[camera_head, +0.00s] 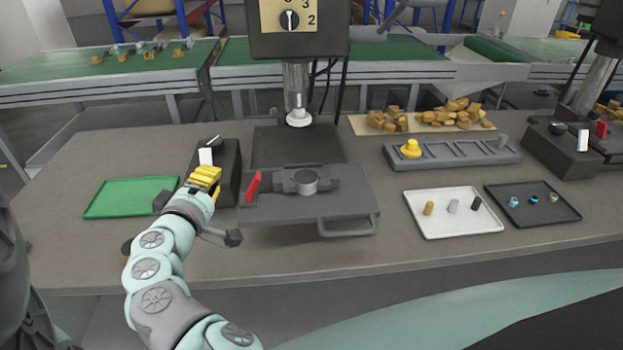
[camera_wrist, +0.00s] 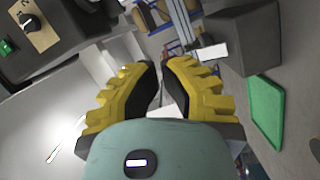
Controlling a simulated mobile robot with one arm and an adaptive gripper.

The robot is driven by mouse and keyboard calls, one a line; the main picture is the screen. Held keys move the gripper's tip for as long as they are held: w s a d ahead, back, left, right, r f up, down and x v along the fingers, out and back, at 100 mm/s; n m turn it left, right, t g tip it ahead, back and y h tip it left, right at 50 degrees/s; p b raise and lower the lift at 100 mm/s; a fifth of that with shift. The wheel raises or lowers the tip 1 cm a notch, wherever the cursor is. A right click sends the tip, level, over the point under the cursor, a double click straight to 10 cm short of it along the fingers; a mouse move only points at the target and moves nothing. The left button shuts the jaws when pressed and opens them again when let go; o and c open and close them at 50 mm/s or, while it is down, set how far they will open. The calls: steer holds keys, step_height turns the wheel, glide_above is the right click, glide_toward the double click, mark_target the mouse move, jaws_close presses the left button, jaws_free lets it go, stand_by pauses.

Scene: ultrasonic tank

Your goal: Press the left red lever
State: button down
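The left red lever (camera_head: 252,186) sticks up at the left end of a dark clamp fixture (camera_head: 305,180) on the grey bench. My gripper (camera_head: 208,170) has yellow fingers and is to the left of the red lever, in front of a black box (camera_head: 230,165) with a white lever (camera_head: 205,156). In the wrist view my fingers (camera_wrist: 160,66) are drawn together, with nothing seen held between them. The white lever (camera_wrist: 213,52) and black box (camera_wrist: 248,38) show beyond the right finger. I cannot make out the red lever in the wrist view.
A green tray (camera_head: 130,197) lies left of my gripper. A press column (camera_head: 296,85) with a dial stands behind the fixture, whose handle (camera_head: 348,230) juts forward. A white tray (camera_head: 430,228) and dark tray (camera_head: 555,217) lie right. Another red lever (camera_head: 602,130) is far right.

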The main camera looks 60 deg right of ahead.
steer(key=b+v, duration=0.1)
steer(key=v, duration=0.5)
steer(key=shift+r, duration=0.15)
steer(key=shift+s, duration=0.1)
stand_by(0.3)
